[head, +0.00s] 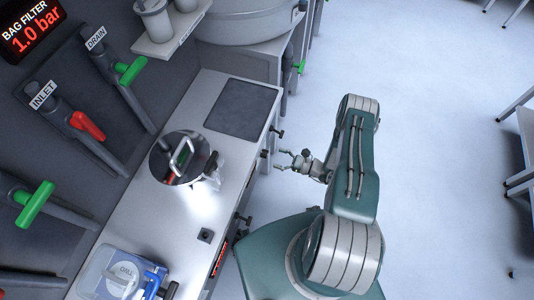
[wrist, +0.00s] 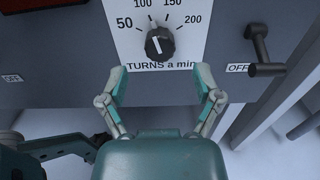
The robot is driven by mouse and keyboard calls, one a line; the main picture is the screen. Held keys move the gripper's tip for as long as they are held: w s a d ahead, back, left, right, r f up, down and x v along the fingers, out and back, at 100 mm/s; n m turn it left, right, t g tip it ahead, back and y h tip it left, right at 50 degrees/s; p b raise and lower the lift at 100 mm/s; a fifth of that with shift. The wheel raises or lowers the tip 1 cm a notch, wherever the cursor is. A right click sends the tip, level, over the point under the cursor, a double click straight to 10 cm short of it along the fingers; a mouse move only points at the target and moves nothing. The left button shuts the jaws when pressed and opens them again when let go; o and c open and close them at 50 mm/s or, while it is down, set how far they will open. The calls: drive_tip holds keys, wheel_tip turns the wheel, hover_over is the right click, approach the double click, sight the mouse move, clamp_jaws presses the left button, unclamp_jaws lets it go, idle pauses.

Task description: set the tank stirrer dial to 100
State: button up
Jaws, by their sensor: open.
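The stirrer dial (wrist: 159,42) is a dark round knob on a white scale plate (wrist: 120,45), upper middle of the wrist view. The plate reads 50, 100, 150 and 200 around the knob, with "TURNS a min" below. A pale line on the knob points up and slightly left, roughly towards 100; the exact reading is hard to tell. My gripper (wrist: 162,79) is open and empty, its fingertips spread below the knob to left and right, not around it. In the head view my gripper (head: 281,161) faces the counter front; I cannot single out the dial there.
A lever handle (wrist: 262,55) marked OFF sticks out right of the dial. The counter (head: 205,150) carries a shiny round lid (head: 168,172) and a clear blue-edged box (head: 120,275). Inlet and drain valves (head: 85,125) are on the wall.

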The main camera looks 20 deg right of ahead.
sight(267, 154)
drive_tip(key=x, duration=0.5)
clamp_jaws()
